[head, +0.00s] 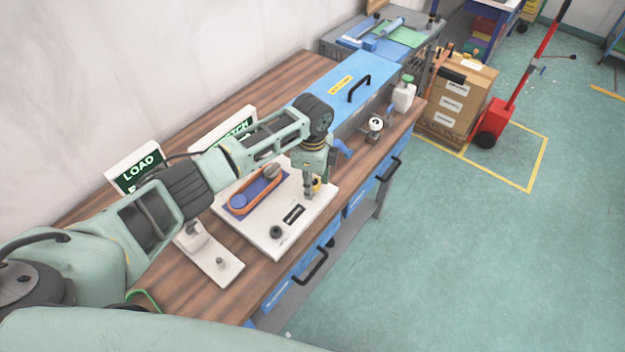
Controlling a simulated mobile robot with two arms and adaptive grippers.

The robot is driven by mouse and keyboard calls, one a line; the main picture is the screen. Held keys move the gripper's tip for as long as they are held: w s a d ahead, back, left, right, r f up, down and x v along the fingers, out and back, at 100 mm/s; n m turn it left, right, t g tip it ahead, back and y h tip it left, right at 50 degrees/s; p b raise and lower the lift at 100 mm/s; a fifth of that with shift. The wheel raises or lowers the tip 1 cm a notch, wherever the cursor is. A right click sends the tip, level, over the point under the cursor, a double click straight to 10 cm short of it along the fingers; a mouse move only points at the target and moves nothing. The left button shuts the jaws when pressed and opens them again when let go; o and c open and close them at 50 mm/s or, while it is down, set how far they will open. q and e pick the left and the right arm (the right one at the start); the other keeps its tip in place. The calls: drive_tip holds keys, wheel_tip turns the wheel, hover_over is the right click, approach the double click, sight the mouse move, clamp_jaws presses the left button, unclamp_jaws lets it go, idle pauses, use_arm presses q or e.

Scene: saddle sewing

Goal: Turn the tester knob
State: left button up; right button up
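A white tester plate (262,242) lies on the wooden bench. A dark round knob (275,232) stands near its front corner, with a dark slot (294,214) beside it. An orange-rimmed blue oval part (255,190) lies on the plate's left half. My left gripper (310,195) points down over the plate's right side, apart from the dark round knob. A small yellow piece (317,186) shows right beside its fingers. The fingers are small and partly merged, so I cannot tell whether they are open or touch anything. My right gripper is not in view.
A smaller white plate (222,268) with a white block lies left of the tester. A LOAD sign (138,168) stands at the wall. A blue case (350,85) and a white bottle (404,95) stand farther back. The floor on the right is mostly clear.

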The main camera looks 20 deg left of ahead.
use_arm(q)
drive_tip(key=shift+w+r, duration=0.15)
drive_tip(key=shift+w, duration=0.1)
wheel_tip(320, 180, up, 12)
idle(0.5)
idle(0.4)
